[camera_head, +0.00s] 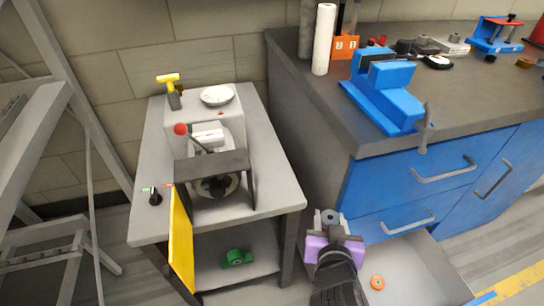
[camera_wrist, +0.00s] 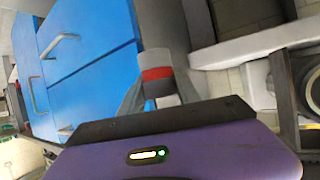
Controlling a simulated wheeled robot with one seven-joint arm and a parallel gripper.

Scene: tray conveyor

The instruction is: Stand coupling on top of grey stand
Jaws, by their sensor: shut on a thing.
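My gripper (camera_head: 332,222) is in front of the grey side of the workbench, above the open drawer. Its jaws are shut on the coupling (camera_wrist: 158,76), a small grey piece with a red band, seen between the two fingers in the wrist view. In the head view the coupling (camera_head: 328,216) shows as a grey piece at the tip of the purple gripper body. I cannot tell which thing is the grey stand; a small grey block (camera_head: 427,46) lies at the back of the workbench.
A grey table (camera_head: 270,196) at left carries a machine with a red-knobbed lever (camera_head: 181,129); its yellow panel (camera_head: 181,238) hangs at the front. A blue vise (camera_head: 385,92) stands on the workbench (camera_head: 460,98).

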